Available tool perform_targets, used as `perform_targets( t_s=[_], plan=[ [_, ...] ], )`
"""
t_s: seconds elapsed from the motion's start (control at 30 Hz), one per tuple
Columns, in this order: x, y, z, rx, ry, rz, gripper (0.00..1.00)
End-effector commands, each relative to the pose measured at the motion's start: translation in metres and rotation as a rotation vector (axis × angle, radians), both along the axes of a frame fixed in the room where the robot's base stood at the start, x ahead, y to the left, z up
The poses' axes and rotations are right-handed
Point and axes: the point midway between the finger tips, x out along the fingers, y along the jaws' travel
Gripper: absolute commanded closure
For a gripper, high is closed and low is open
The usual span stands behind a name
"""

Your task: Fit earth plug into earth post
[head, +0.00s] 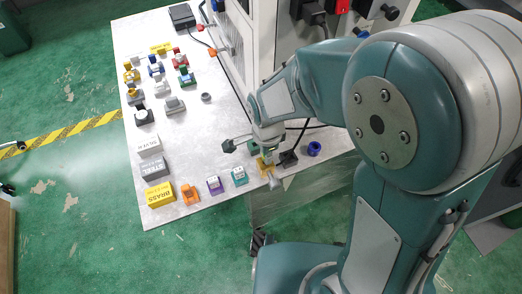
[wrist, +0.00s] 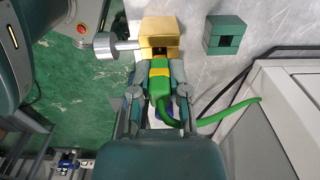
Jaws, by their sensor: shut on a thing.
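In the wrist view, my gripper (wrist: 159,92) is shut on the green and yellow earth plug (wrist: 159,76). A green cable (wrist: 228,110) runs from the plug to the right. The brass-coloured earth post (wrist: 174,27) lies straight ahead, with a silver cylinder (wrist: 108,46) on its left side. The plug's front end is at the dark opening in the post's near face. How deep it sits is hidden. In the head view, my gripper (head: 264,148) is low over the table's near right part, at the yellow post (head: 265,166). The plug cannot be made out there.
A green hollow block (wrist: 223,35) stands right of the post in the wrist view. In the head view, a teal block (head: 239,176), a purple block (head: 214,185) and a blue ring (head: 314,149) are nearby. A white cabinet (head: 262,40) rises behind. The table's middle is mostly clear.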

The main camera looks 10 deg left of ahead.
Motion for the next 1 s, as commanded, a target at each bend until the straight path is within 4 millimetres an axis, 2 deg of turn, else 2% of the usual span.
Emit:
perform_targets(
  t_s=[1.0],
  plan=[
    [-0.001, 0.013, -0.001, -0.011, -0.001, 0.003, 1.0]
  ],
)
